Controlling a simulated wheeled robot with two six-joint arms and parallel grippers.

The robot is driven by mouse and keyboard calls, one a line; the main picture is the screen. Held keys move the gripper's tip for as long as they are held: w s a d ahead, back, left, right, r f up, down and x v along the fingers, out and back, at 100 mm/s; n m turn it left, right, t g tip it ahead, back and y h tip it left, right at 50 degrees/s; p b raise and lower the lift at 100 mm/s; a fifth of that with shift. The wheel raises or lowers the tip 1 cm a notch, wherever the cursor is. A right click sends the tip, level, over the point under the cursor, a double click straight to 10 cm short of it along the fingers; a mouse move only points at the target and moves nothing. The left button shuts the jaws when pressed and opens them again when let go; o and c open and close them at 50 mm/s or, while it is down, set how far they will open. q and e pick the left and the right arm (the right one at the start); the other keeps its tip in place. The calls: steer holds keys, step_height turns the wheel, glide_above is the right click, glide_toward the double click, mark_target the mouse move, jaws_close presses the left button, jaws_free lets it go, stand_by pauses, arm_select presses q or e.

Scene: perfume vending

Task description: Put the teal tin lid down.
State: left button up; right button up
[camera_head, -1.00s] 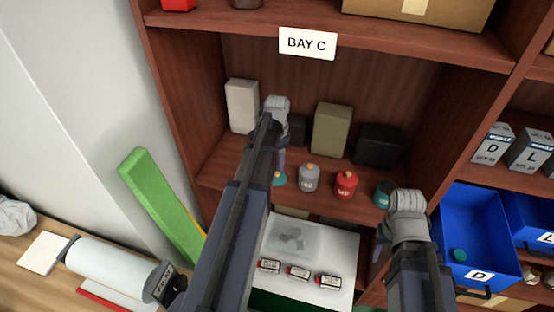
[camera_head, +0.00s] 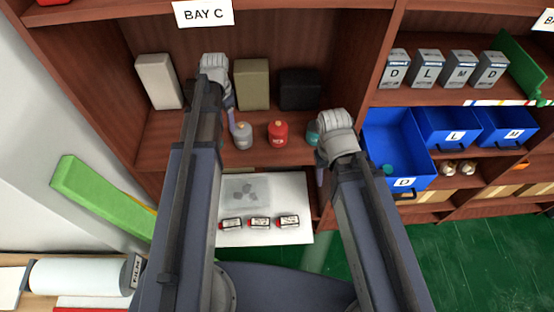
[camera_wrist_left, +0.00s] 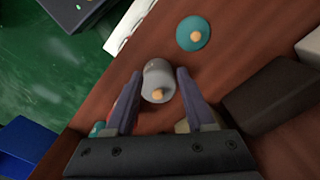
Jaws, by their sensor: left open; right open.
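The teal lid (camera_wrist_left: 194,33), a round disc with an orange knob, lies on the wooden shelf in the left wrist view, apart from my gripper. In the head view my left arm hides it. My left gripper (camera_head: 229,102) is open over the shelf. In the left wrist view a grey tin (camera_wrist_left: 158,78) with an orange knob shows between its fingers; I cannot tell whether they touch it. The grey tin also shows in the head view (camera_head: 242,136). A teal tin (camera_head: 312,133) stands at the shelf's right, partly hidden by my open right gripper (camera_head: 321,172).
A red tin (camera_head: 278,134) stands right of the grey one. White, olive and black boxes (camera_head: 252,85) stand behind. Below is a white surface (camera_head: 290,190) with several small red-and-black items. Right are blue bins (camera_head: 385,140); bin D holds a teal item (camera_head: 388,170).

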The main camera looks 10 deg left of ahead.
arm_select(q)
steer(key=s+d+n, duration=0.1)
steer(key=s+d, duration=0.6)
steer(key=d, duration=0.4)
steer(key=s+d+n+y, duration=0.1)
steer(key=s+d, duration=0.7)
steer(key=d, duration=0.4)
steer(key=shift+r, duration=0.1)
steer(key=shift+f+b, duration=0.8)
